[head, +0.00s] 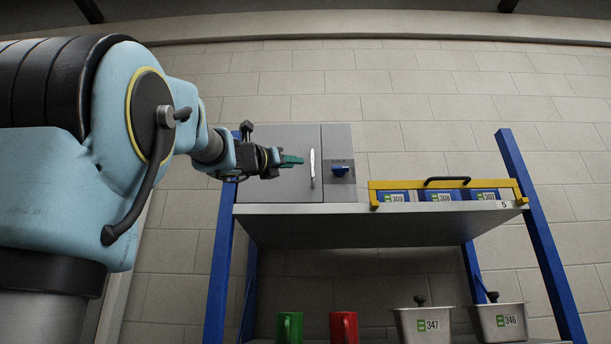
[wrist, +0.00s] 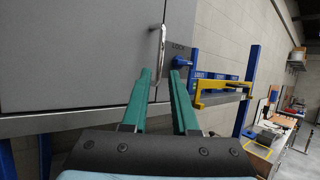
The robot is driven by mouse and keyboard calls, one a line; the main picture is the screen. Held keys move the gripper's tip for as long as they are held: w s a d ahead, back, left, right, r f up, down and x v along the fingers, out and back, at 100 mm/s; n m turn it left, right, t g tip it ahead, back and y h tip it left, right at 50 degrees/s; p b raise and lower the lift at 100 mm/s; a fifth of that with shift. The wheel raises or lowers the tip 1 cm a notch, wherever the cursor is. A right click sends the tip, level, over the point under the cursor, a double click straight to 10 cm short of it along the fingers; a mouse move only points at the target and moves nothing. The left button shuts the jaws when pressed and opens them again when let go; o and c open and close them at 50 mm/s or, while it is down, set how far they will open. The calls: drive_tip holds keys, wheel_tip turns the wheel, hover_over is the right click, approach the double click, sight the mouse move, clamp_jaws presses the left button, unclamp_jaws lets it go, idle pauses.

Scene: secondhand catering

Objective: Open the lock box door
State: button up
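The lock box (head: 340,193) is a grey cabinet on the top shelf, and its flat door (head: 290,185) looks shut. The door has a slim upright silver handle (head: 312,168) near its right edge. A blue lock knob (head: 340,170) sits on the panel right of the door, under a "LOCK" label. My gripper (head: 298,160) is in front of the door, just left of the handle in the head view. In the wrist view its green fingers (wrist: 161,74) are spread and empty, with the handle (wrist: 161,45) ahead between them. Contact with the handle cannot be told.
The shelf (head: 400,212) has blue posts (head: 540,230). A yellow-framed rack of blue bins (head: 448,184) stands right of the box. Green (head: 289,328) and red (head: 343,327) mugs and metal containers (head: 424,325) are on the lower shelf. Space in front of the door looks clear.

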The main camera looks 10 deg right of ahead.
sight(313, 176)
drive_tip(key=p+x, duration=0.6)
drive_tip(key=x, duration=0.5)
drive_tip(key=shift+a, duration=0.1)
drive_tip(key=shift+s, duration=0.1)
clamp_jaws()
idle(1.0)
